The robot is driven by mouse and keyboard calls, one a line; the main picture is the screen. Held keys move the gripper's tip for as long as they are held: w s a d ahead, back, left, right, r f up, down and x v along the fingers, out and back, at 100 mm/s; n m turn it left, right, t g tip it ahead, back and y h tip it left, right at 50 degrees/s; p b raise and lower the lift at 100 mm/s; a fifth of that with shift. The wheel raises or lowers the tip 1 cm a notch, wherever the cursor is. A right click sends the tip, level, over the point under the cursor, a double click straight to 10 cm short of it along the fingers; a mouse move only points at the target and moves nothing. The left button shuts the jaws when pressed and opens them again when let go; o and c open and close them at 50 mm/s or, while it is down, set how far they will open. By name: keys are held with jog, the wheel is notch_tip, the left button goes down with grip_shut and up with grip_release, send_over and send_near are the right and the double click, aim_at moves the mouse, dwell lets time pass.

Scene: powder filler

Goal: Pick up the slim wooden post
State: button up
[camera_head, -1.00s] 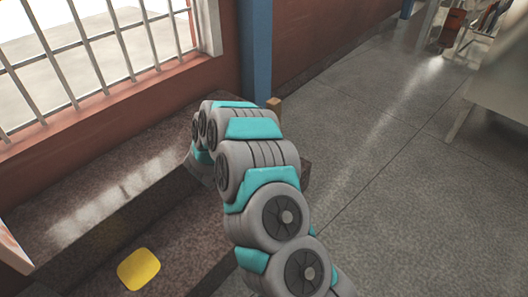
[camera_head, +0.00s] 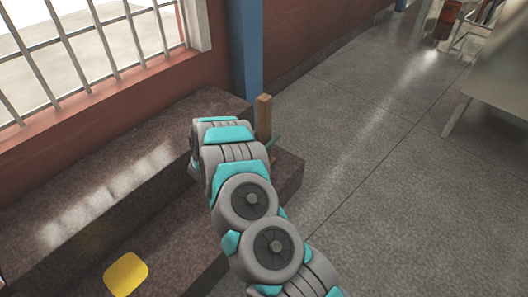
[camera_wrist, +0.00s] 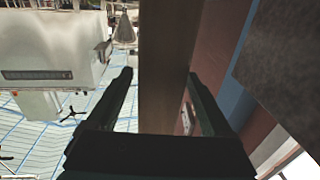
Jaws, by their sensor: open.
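The slim wooden post (camera_head: 263,118) stands upright on the dark stone step, just right of my arm's far end in the head view. Its lower part is hidden by my arm. In the wrist view the post (camera_wrist: 166,60) runs as a broad brown band between the fingers of my gripper (camera_wrist: 160,73). The fingers are open, one on each side, with a gap visible on both sides of the post. In the head view my gripper is mostly hidden behind my arm.
A yellow rounded pad (camera_head: 126,273) lies on the lower step at the left. A blue pillar (camera_head: 248,55) rises just behind the post. A barred window (camera_head: 95,45) is at the upper left. A pale table (camera_head: 495,90) stands at the right. The floor between is clear.

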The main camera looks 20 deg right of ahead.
jog(key=shift+x, duration=0.95)
grip_shut()
dwell(0.7)
